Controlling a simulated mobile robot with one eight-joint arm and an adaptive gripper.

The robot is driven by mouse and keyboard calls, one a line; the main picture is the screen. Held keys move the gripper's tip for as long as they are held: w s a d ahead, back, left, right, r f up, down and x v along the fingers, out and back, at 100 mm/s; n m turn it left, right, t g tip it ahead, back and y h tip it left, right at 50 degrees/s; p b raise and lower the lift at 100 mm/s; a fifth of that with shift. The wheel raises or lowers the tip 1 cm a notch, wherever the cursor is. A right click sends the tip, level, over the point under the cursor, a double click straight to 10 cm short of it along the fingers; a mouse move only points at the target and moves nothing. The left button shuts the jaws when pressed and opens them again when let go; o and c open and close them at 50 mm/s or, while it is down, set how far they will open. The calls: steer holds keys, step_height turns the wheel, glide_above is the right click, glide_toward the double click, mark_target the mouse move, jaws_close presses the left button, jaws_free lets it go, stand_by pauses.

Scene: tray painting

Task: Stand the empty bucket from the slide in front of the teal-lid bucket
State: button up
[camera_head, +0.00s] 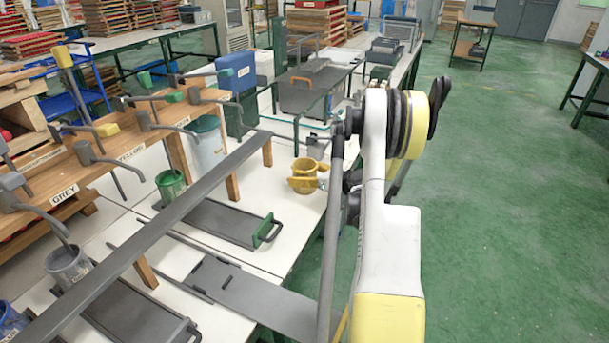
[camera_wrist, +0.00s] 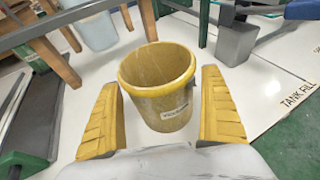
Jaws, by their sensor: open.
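A yellow bucket (camera_head: 305,169) stands upright on the white table, and its inside looks empty in the wrist view (camera_wrist: 158,72). My gripper (camera_head: 304,184) is open, with its yellow fingers on either side of the bucket; the wrist view shows gaps between each finger (camera_wrist: 160,90) and the bucket wall. The teal-lid bucket (camera_head: 208,148) is pale and translucent and stands behind the wooden rack legs, left of the yellow bucket. Its pale body shows at the top left of the wrist view (camera_wrist: 97,31).
A wooden rack (camera_head: 130,150) with taps and a long grey rail (camera_head: 190,203) stand left of my gripper. A green-handled slide (camera_head: 215,222) lies below the rail. A green bucket (camera_head: 171,190) sits under a tap. A small grey container (camera_wrist: 237,43) stands behind the yellow bucket.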

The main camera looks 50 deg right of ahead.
steer(key=v, duration=1.1)
steer(key=w+a+r+n+g+y, duration=0.1)
steer(key=w+a+r+n+g, duration=0.15)
steer(key=a+n, duration=0.45)
steer(key=w+a+r+n+g+y, duration=0.1)
steer(key=a+r+n, duration=0.3)
steer(key=a, duration=0.7)
steer(key=w+a+r+n+g+y, duration=0.1)
steer(key=w+a+r+n, duration=0.15)
steer(key=a+n, duration=0.45)
steer(key=s+a+r+n+g, duration=0.1)
steer(key=s+a+n, duration=0.7)
steer(key=a, duration=0.3)
steer(key=s+a+r+n+g+h, duration=0.1)
steer(key=s+a+r+n, duration=0.1)
steer(key=s+a+n, duration=0.6)
steer(key=a+n, duration=0.3)
steer(key=shift+r+h, duration=0.25)
steer(key=shift+h, duration=0.05)
steer(key=shift+a, duration=0.15)
